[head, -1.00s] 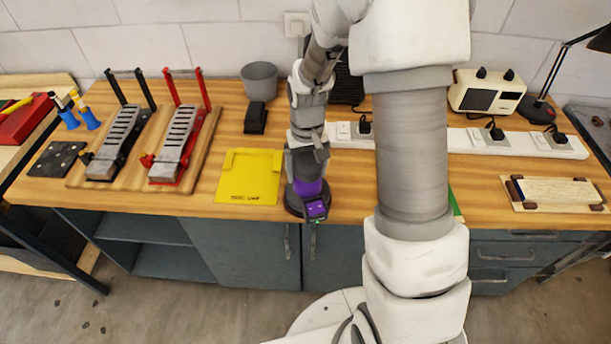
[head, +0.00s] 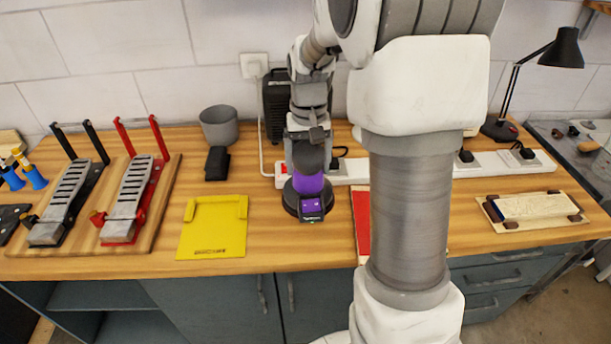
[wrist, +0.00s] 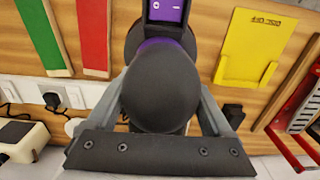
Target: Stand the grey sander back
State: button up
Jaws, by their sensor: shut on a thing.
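The sander (head: 308,188) has a dark grey rounded top, a purple band and a dark round base, with a small purple panel at its front. It is upright between the yellow tray and the red board, in front of the power strip. My gripper (head: 307,150) is shut on its top from the far side. In the wrist view, the fingers of my gripper (wrist: 165,105) flank the dark dome of the sander (wrist: 160,85). I cannot tell whether its base touches the bench.
A yellow tray (head: 212,240) lies left of the sander, a red board (head: 361,215) right of it. A white power strip (head: 345,172) runs behind. Two pedal-like tools (head: 65,205) stand on a wooden board at left. A grey cup (head: 219,125) and black block (head: 217,163) stand behind the tray.

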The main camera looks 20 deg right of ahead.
jog(key=a+f, duration=0.8)
jog(key=f, duration=0.1)
jog(key=shift+w+a+p, duration=0.25)
jog(key=shift+w+p, duration=0.05)
jog(key=shift+w, duration=0.1)
jog(key=shift+s+f+b, duration=0.1)
jog(key=shift+f+b, duration=0.3)
jog(key=shift+b, duration=0.05)
